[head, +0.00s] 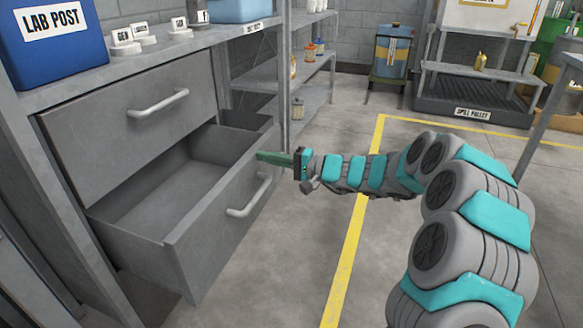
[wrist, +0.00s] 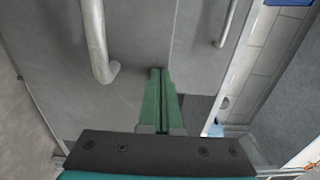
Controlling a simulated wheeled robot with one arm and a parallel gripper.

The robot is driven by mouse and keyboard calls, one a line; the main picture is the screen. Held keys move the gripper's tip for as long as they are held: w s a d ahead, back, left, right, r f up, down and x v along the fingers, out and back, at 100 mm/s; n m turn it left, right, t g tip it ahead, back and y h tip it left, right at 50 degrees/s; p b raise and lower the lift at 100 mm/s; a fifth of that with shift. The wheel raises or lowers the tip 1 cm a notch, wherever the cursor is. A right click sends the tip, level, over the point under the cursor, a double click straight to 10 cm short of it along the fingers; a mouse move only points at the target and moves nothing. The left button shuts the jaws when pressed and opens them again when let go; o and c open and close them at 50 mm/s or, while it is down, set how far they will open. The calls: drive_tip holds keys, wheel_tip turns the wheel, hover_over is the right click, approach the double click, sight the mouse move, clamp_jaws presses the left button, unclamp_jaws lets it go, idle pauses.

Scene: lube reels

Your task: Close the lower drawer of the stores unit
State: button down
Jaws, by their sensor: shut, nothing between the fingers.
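The stores unit's lower drawer (head: 205,228) is pulled out, and its grey inside looks empty. Its front carries a light bar handle (head: 250,196), which also shows at upper left in the wrist view (wrist: 97,45). The closed upper drawer (head: 125,125) sits above it, with its own handle (head: 158,103). My gripper (head: 260,156) has green fingers shut with nothing between them. It is at the front's far upper end, beyond the handle. In the wrist view, the fingertips (wrist: 160,71) lie over the drawer front, beside the handle. I cannot tell whether they touch it.
A blue LAB POST box (head: 52,40) and several small labelled pieces stand on the unit's top. A shelf rack (head: 310,75) stands beyond the drawer. A spill pallet (head: 472,110) is at the back right. The floor in front of the drawer is clear, with a yellow line (head: 350,240).

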drive_tip(key=b+x, duration=0.4)
drive_tip(key=x, duration=1.8)
drive_tip(key=shift+a, duration=0.35)
drive_tip(key=shift+w+r, duration=0.15)
drive_tip(key=shift+r, duration=0.05)
